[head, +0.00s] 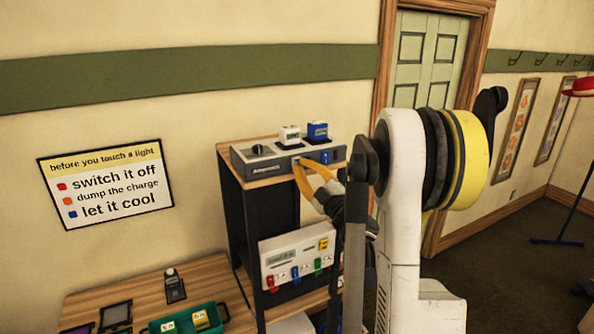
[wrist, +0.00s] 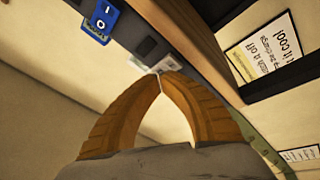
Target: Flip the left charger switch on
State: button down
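The grey charger (head: 275,160) sits on top of a tall wooden-topped shelf, with a white battery (head: 289,135) and a blue battery (head: 317,131) standing on it. Its front bears a blue right switch (wrist: 100,22), marked I and O, and a pale left switch (wrist: 168,64). My gripper (head: 299,164) has its orange fingers at the charger's front, by the left switch. In the wrist view the fingertips (wrist: 160,75) meet, at or very near the left switch's edge; contact is unclear. They partly hide this switch, and its position cannot be read.
A white panel (head: 296,257) with coloured clips is lower on the shelf. A wooden table (head: 150,291) at lower left holds a green tray (head: 180,322), a small dark device (head: 174,286) and dark frames. A wall sign (head: 105,182) hangs left; a door (head: 428,60) is behind my arm.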

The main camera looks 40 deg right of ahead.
dwell(0.3)
jog(key=shift+w+f+b, duration=0.15)
jog(key=shift+w+b, duration=0.2)
jog(key=shift+w, duration=0.1)
jog(key=shift+w+d+f, duration=0.1)
jog(key=shift+w+d, duration=0.05)
jog(key=shift+w, duration=0.15)
dwell(0.6)
jog(key=shift+s, duration=0.15)
jog(key=shift+s+a+r+b, duration=0.2)
jog(key=shift+s+r+b, duration=0.1)
jog(key=shift+s, duration=0.35)
jog(key=shift+s, duration=0.1)
jog(key=s, duration=0.1)
jog(key=s+r, duration=0.1)
jog(key=s, duration=0.1)
jog(key=s+a, duration=0.1)
jog(key=shift+s+r, duration=0.2)
jog(key=shift+r, duration=0.1)
dwell(0.4)
